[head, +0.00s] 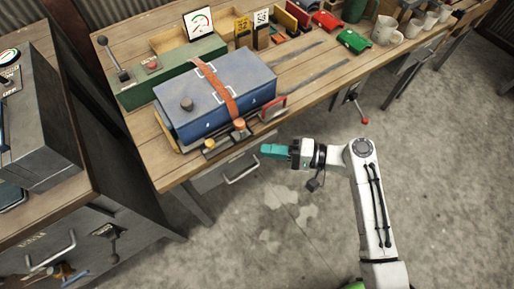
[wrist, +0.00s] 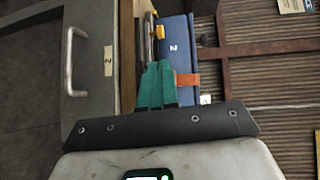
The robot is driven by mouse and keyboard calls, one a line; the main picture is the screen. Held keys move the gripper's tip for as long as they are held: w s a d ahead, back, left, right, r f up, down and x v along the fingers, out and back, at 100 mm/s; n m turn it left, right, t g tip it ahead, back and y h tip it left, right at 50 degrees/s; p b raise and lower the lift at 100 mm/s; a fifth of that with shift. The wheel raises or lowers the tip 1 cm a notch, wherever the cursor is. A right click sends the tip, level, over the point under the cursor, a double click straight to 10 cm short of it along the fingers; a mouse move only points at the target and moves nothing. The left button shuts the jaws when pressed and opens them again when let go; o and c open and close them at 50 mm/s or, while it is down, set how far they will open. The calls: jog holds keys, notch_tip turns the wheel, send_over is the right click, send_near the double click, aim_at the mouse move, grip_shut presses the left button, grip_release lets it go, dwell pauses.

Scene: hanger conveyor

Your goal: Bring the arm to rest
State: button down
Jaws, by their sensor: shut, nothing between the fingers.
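My gripper (head: 272,151) has teal fingers and is shut with nothing between them. In the head view it hangs in the air just in front of the workbench's (head: 328,90) front edge, above the floor. My white arm reaches up from the bottom right and bends left to it. In the wrist view the teal fingers of my gripper (wrist: 157,85) lie together, pointing at the bench edge and the blue box (wrist: 176,40).
A blue box (head: 232,88) with an orange strap stands on the bench. A green box with a lever (head: 180,75) is behind it. A grey cabinet (head: 40,115) is at left. The floor (head: 290,240) around my arm is clear.

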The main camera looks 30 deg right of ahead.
jog(key=shift+s+d, duration=0.3)
dwell(0.5)
jog(key=s+a+f+n+g+h, duration=0.2)
jog(key=s+f+n+g+h, duration=0.35)
jog(key=s+f+g, duration=0.35)
jog(key=s+d+r+n+g+h, duration=0.1)
jog(key=s+d+r+n+h, duration=0.2)
jog(key=s, duration=0.6)
jog(key=d+r+h, duration=0.2)
jog(key=d+h, duration=0.1)
jog(key=shift+g, duration=0.4)
